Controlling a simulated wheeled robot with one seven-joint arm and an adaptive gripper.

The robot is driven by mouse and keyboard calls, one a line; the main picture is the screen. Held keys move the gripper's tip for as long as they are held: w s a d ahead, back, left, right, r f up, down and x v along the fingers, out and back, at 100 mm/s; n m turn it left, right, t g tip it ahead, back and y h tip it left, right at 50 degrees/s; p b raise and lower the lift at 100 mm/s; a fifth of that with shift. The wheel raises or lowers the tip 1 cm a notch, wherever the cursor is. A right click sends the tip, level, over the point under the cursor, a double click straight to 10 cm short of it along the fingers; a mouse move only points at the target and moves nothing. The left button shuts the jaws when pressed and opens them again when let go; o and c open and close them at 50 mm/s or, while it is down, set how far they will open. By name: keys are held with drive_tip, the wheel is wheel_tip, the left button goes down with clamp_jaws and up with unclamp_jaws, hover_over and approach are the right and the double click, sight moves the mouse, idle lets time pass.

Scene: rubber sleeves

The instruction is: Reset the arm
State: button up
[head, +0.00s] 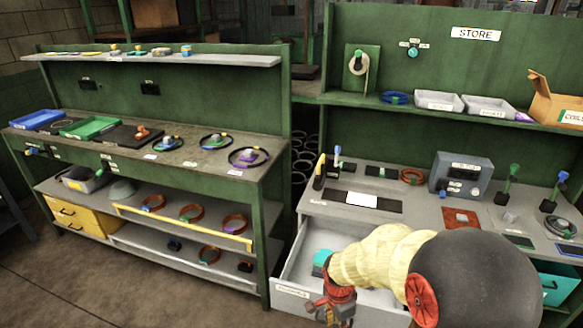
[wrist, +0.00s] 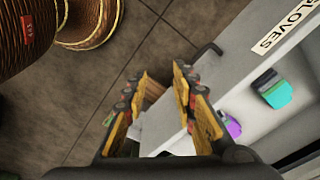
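My arm, in a cream ribbed sleeve with a dark rounded joint, reaches across the lower right of the head view. My gripper (head: 333,306) is at the bottom centre there, in front of the open drawer (head: 378,311). In the wrist view the two yellow-padded fingers of my gripper (wrist: 160,78) stand apart, with a clear gap and nothing seen held between them. The drawer's pale wall (wrist: 228,62) is right beside the fingers, below them in depth; I cannot tell whether they touch. A label reading GLOVES is on it.
The drawer holds a teal item (wrist: 278,94) and a purple item (wrist: 232,127). The right bench (head: 430,208) carries a grey instrument box (head: 461,175) and small fittings. The left bench (head: 180,158) holds trays and ringed parts. Brown floor (head: 120,285) lies open at the lower left.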

drive_tip(key=s+d+r+n+t, duration=0.2)
drive_tip(key=s+r+n, duration=0.4)
drive_tip(key=r, duration=0.8)
drive_tip(key=s+d+r+n+t, duration=0.3)
drive_tip(key=s+r+n, duration=0.4)
drive_tip(key=s+r, duration=0.6)
wheel_tip(320, 180, up, 2)
drive_tip(key=shift+d+r+n+y, duration=0.2)
drive_tip(key=shift+n+y, duration=0.1)
drive_tip(key=shift+y, duration=0.1)
